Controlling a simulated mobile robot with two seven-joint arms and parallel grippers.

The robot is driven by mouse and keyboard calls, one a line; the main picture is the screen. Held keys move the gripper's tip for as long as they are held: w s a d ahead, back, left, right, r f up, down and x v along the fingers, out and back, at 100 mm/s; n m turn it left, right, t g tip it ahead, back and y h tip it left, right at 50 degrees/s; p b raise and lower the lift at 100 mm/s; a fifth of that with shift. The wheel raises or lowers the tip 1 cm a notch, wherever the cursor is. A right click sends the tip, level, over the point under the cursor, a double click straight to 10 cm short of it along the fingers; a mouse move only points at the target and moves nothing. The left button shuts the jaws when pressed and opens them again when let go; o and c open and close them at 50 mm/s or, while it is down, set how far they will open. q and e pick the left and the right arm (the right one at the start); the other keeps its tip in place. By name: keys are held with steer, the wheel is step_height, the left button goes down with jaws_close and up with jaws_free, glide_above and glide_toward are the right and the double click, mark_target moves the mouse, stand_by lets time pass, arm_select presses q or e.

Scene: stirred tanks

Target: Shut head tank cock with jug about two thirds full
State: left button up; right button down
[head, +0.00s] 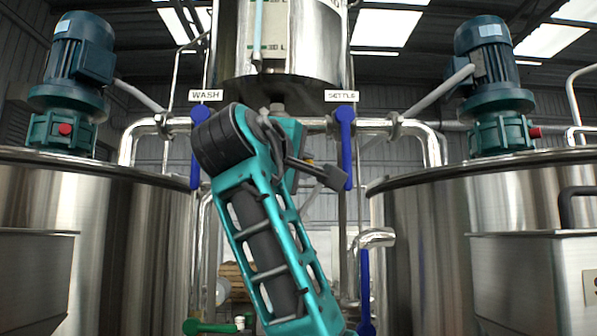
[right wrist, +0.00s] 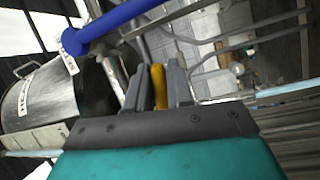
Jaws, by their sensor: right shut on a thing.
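The head tank (head: 310,45), a shiny steel vessel, hangs at the top centre of the head view, with a gauge panel on its front. My right arm rises in front of the pipework below it. In the right wrist view my right gripper (right wrist: 158,85) is shut on a yellow handle (right wrist: 158,78), which I take for the head tank cock. In the head view only a speck of yellow shows beside the arm, and the fingertips are hidden. The jug and its level cannot be seen. My left gripper is not in view.
Blue levers hang under the WASH sign (head: 206,95) and the SETTLE sign (head: 340,96), close on both sides of my arm. Another blue lever (head: 366,285) and a green lever (head: 208,327) are lower. Large steel tanks (head: 95,215) (head: 450,230) stand left and right.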

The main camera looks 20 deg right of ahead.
steer(key=shift+r+n+t, duration=0.45)
steer(key=shift+n+t, duration=0.15)
steer(key=shift+n, duration=0.6)
steer(key=c, duration=1.1)
jaws_free()
steer(key=b+v, duration=0.2)
steer(key=v, duration=1.1)
steer(key=shift+r, duration=0.1)
